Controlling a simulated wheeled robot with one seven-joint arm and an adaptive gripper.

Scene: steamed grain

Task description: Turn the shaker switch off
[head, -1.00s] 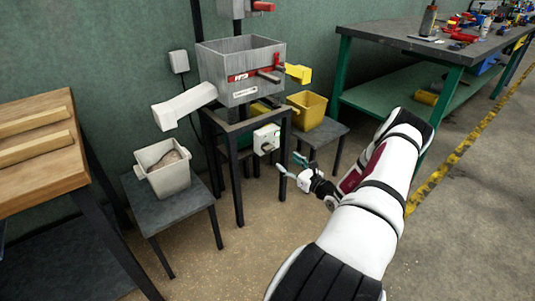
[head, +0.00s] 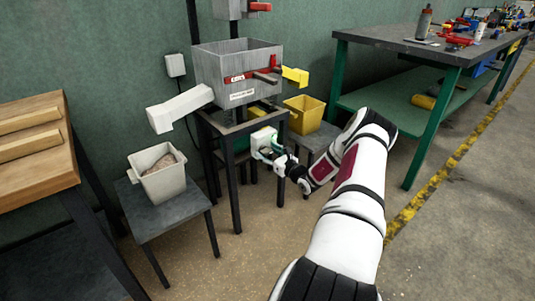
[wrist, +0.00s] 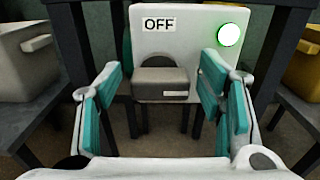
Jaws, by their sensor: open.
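The shaker's switch box (wrist: 190,45) is a pale box on the front of the shaker stand. In the wrist view it carries an OFF label (wrist: 158,24) at its upper left and a lit, white-green lamp (wrist: 229,35) at its upper right. A grey switch lever (wrist: 160,78) juts out below the label. My gripper (wrist: 161,90) is open, with one teal-padded finger on either side of the lever. I cannot tell whether either finger touches it. In the head view my gripper (head: 267,152) is right at the switch box (head: 263,137), partly covering it.
The grey metal shaker hopper (head: 240,75) stands above the switch, with a white chute (head: 180,108) at left. A white bin (head: 157,183) and a yellow bin (head: 305,115) stand on low tables either side. A green-legged workbench (head: 430,50) is at right.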

